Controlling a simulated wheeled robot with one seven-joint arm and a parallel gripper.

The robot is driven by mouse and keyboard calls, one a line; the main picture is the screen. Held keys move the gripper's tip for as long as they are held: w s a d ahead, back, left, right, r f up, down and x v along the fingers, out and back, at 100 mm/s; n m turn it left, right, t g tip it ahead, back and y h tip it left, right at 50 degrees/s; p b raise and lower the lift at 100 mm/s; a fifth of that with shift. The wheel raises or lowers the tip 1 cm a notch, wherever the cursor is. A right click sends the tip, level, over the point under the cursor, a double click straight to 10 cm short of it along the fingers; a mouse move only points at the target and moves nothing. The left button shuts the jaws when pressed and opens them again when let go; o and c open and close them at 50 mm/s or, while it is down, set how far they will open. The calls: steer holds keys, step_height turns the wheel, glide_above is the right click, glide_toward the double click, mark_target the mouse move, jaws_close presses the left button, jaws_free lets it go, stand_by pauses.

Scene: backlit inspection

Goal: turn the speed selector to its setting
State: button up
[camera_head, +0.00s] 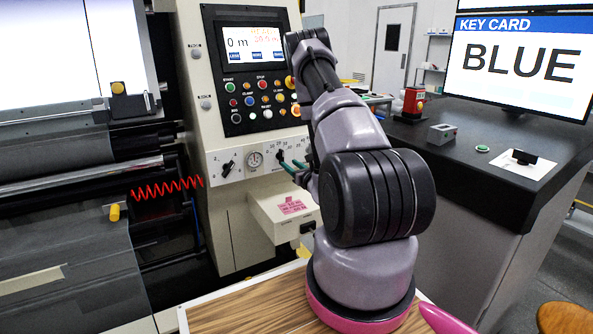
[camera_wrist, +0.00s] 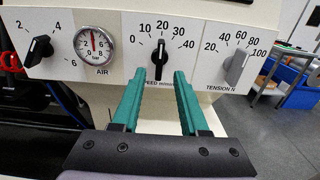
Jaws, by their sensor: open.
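The speed selector (camera_wrist: 160,52) is a black knob on a cream panel, with a scale from 0 to 40. Its light pointer mark stands about upright, near 20. It also shows in the head view (camera_head: 280,156), close to the fingertips. My gripper (camera_wrist: 157,74) has two teal fingers, apart and empty, pointing at the panel. In the wrist view the fingertips lie just below the selector, one to each side of it. They partly cover the speed label. I cannot tell the exact gap to the panel. My gripper is partly hidden behind my arm in the head view (camera_head: 292,167).
A black knob (camera_wrist: 39,50) and an air gauge (camera_wrist: 95,46) sit left of the selector. A grey tension knob (camera_wrist: 236,66) sits right. A cream box (camera_head: 284,209) juts out below the panel. A screen (camera_head: 520,65) reads KEY CARD BLUE.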

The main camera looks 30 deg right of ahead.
steer(key=s, duration=0.5)
steer(key=shift+d, duration=0.1)
steer(key=shift+w, duration=0.1)
steer(key=s+a+r+n+g+y, duration=0.1)
steer(key=a+r+n+g+y, duration=0.4)
steer(key=a+r+n+y, duration=1.1)
steer(key=s+a+r+n+g, duration=0.1)
steer(key=s+a+r+g, duration=0.5)
steer(key=a+r, duration=0.25)
steer(key=s+a+r+n+g+h, duration=0.2)
steer(key=s+n+g+h, duration=0.1)
steer(key=s+n, duration=0.3)
steer(key=s+a+r+n+g+h, duration=0.1)
steer(key=s+a+n+g+h, duration=0.2)
steer(key=s, duration=0.5)
steer(key=s+d+r+n+t+h, duration=0.4)
steer(key=d+r+n+t+h, duration=0.1)
steer(key=d, duration=0.5)
step_height(320, 180, up, 2)
steer(key=t+h, duration=0.1)
steer(key=h, duration=0.2)
steer(key=shift+s+d+h, duration=0.25)
steer(key=shift+d+h, duration=0.05)
